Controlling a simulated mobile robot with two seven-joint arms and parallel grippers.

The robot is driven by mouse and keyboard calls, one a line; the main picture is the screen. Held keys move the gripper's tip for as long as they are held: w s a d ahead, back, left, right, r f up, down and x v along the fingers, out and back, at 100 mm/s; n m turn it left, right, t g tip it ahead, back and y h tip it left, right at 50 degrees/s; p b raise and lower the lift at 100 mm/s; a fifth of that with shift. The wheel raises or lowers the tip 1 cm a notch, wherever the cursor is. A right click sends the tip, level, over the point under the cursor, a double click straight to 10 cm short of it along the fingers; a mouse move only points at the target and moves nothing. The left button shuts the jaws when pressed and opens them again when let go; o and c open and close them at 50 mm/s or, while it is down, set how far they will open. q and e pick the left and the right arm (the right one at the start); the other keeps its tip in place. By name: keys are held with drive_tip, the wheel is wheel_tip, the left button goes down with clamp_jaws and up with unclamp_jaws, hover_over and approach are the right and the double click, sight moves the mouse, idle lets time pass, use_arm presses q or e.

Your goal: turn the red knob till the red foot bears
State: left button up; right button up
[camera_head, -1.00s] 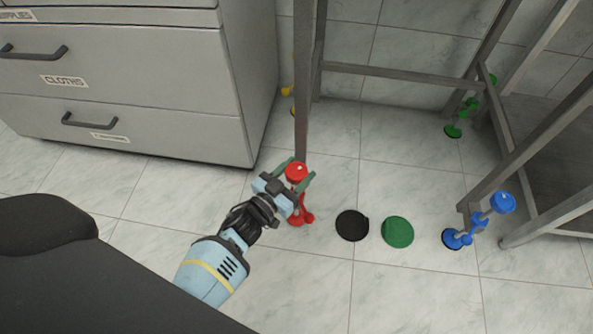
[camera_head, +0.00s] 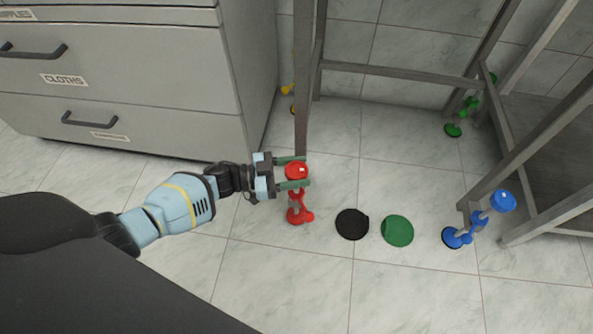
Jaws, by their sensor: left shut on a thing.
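The red knob (camera_head: 296,170) sits at the top of a red levelling foot assembly at the near-left leg of a grey metal frame. The red foot (camera_head: 298,216) is below it, close to the tiled floor; I cannot tell whether it touches. My left gripper (camera_head: 293,172) comes in from the left, with its two green fingers on the far and near sides of the red knob, shut on it. A small pale mark shows on the knob's top. My right gripper is not in view.
A black disc (camera_head: 352,224) and a green disc (camera_head: 397,231) lie on the floor right of the red foot. A blue knob (camera_head: 502,201), a green foot (camera_head: 453,130) and a yellow one (camera_head: 289,88) are at other legs. A grey drawer cabinet (camera_head: 120,85) stands left.

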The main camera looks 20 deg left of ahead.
use_arm(q)
drive_tip(key=shift+r+m+g+h, duration=0.1)
drive_tip(key=shift+m+g+h, duration=0.7)
drive_tip(key=shift+g, duration=0.4)
drive_tip(key=shift+m+g, duration=0.5)
drive_tip(key=shift+g, duration=0.1)
drive_tip(key=o, duration=1)
drive_tip(key=shift+c, duration=0.2)
drive_tip(key=v, duration=0.7)
drive_tip(key=shift+a, duration=0.35)
drive_tip(key=shift+s+p, duration=0.15)
drive_tip(key=shift+p, duration=0.15)
